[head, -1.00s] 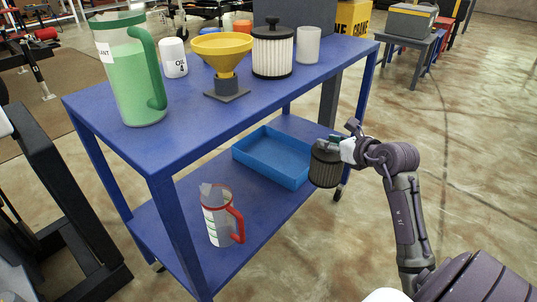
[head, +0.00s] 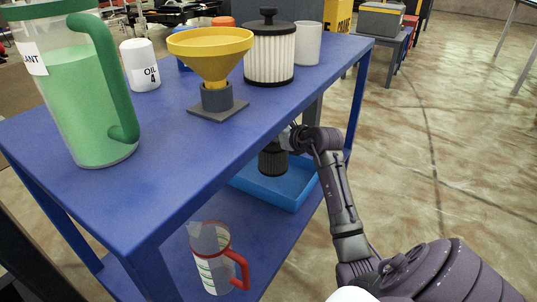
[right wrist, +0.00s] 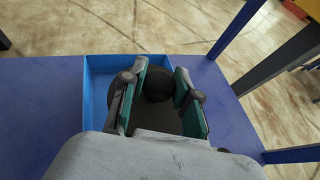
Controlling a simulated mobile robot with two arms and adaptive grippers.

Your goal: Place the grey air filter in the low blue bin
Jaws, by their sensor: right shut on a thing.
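The grey air filter (head: 272,161) is a dark ribbed cylinder, upright under my right gripper (head: 287,140). In the right wrist view its dark round top (right wrist: 155,112) sits between the two fingers of the gripper (right wrist: 157,84), which is shut on it. The low blue bin (head: 294,204) lies on the cart's lower shelf, and its wall also shows in the right wrist view (right wrist: 88,92). The filter is over or inside the bin; I cannot tell whether it touches the floor of the bin. My left gripper is not in view.
The blue cart's top shelf (head: 165,170) overhangs the bin, and a leg (head: 360,95) stands close to my right arm. A red-handled jug (head: 215,262) stands on the lower shelf. A green jug, yellow funnel and white filter stand on top.

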